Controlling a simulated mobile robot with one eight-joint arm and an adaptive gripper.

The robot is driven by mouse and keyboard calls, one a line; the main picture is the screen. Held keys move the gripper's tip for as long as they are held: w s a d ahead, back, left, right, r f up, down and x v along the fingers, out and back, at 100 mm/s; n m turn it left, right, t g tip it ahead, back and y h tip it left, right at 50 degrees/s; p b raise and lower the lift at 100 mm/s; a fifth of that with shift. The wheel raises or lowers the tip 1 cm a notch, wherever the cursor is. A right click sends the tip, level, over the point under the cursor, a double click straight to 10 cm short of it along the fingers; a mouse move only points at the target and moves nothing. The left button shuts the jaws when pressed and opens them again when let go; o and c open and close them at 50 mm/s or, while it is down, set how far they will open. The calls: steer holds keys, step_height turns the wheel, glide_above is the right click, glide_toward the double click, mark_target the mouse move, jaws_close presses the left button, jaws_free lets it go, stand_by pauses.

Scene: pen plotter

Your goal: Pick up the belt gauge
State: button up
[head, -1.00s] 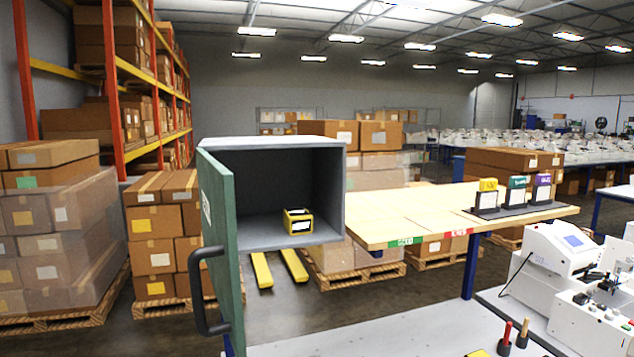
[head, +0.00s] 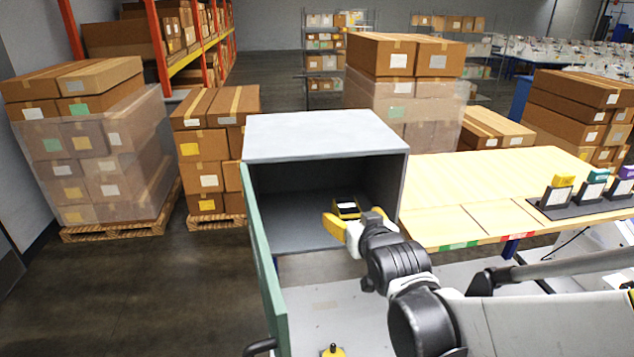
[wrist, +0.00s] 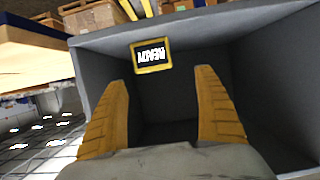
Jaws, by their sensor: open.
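The belt gauge appears to be the small yellow-framed black box (head: 346,207) with a white label, on the floor of the open grey cabinet (head: 325,139). In the wrist view the gauge (wrist: 152,56) shows its labelled face, beyond and between the fingertips. My gripper (head: 343,222) reaches into the cabinet mouth from the front right and partly hides the gauge in the head view. In the wrist view my gripper (wrist: 162,78) has its two yellow fingers spread wide, with nothing between them. The gauge looks apart from both fingers.
The cabinet's green door (head: 263,265) stands open at the left. The cabinet's walls and roof close in around the gripper. A wooden table (head: 480,195) adjoins on the right, with yellow, teal and purple items (head: 563,182) in black holders.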

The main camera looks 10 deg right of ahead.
mark_target(347, 206)
steer(key=x, duration=0.3)
steer(key=shift+w+d+p, duration=0.15)
steer(key=shift+w+p, duration=0.15)
steer(key=shift+w, duration=0.1)
steer(key=x, duration=0.3)
steer(key=p+x, duration=0.1)
steer(key=shift+w+d, duration=0.2)
steer(key=shift+d, duration=0.05)
steer(key=shift+s, duration=0.1)
steer(key=c, duration=1.4)
